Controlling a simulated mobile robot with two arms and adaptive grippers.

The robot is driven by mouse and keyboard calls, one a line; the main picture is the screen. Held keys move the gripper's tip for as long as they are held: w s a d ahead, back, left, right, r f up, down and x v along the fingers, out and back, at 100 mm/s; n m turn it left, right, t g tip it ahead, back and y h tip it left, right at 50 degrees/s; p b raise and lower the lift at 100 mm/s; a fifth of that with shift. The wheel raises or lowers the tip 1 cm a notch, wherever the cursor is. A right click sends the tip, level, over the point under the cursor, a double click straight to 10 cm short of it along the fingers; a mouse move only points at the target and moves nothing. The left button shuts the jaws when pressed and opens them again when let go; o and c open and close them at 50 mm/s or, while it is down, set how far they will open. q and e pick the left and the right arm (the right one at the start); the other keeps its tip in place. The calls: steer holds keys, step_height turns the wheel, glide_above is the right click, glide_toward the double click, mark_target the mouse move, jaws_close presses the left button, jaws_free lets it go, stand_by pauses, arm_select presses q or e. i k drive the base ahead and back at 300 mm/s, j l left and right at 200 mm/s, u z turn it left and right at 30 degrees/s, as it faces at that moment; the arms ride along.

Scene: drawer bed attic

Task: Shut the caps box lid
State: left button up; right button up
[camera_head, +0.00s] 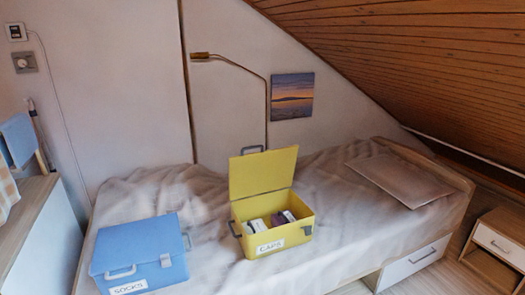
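The yellow caps box (285,262) stands on the bed with a white "CAPS" label on its front. Its yellow lid (264,172) is open and stands up at the back, with a grey handle at its top edge. Several small white and dark items lie inside the box. Neither of my grippers shows in the head view.
A blue box labelled "SOCKS" (139,250) sits shut on the bed to the left of the caps box. The bed (346,248) has a rumpled beige cover and a flat board or pillow at its right. A sloped wooden ceiling (430,60) comes down at the right. A small nightstand (497,240) stands at far right.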

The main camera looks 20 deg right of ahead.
mark_target(261, 172)
steer(key=i, duration=0.85)
